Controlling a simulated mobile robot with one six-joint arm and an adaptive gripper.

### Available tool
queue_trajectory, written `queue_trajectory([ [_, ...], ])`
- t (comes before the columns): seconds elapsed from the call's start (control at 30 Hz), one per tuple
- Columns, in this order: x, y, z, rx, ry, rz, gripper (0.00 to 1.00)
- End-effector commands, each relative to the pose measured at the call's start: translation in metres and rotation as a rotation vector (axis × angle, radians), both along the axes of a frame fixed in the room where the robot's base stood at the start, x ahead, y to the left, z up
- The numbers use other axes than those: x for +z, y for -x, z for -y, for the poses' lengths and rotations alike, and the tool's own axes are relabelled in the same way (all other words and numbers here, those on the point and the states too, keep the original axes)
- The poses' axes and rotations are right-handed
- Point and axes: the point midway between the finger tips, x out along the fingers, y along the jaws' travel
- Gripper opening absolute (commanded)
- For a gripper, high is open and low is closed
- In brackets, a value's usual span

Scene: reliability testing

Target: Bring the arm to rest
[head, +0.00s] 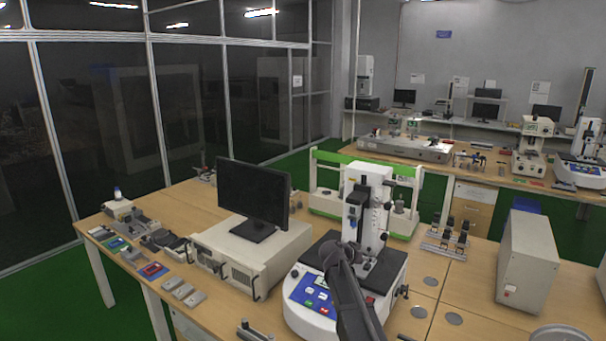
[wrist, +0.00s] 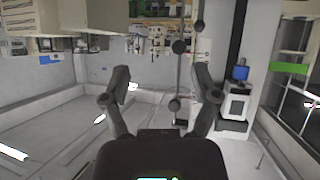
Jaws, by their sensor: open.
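My dark arm rises from the bottom of the head view, in front of the white testing machine (head: 366,190) with its blue control panel (head: 312,293). My gripper (head: 338,256) is at the top of that arm and looks small and dark there; I cannot tell from this view whether it touches the machine. In the wrist view my gripper (wrist: 162,84) has its two dark fingers spread wide apart, with nothing held between them. The room appears upside down in this view, with the ceiling at the bottom.
A black monitor (head: 253,194) stands on a beige box (head: 250,250) left of the machine. A green-and-white frame (head: 322,202) stands behind it. A grey cabinet (head: 527,256) is at the right. Small tools and parts lie along the wooden table's left side. A glazed partition is at the left.

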Motion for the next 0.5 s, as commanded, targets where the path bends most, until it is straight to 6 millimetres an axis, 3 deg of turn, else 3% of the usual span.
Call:
queue_trajectory([
  [0.27, -0.027, 0.065, 0.013, 0.020, -0.056, -0.201, 0.78],
  [0.37, -0.042, 0.101, 0.016, 0.049, -0.096, -0.312, 0.78],
  [0.5, -0.064, 0.164, 0.014, 0.134, -0.178, -0.503, 0.78],
])
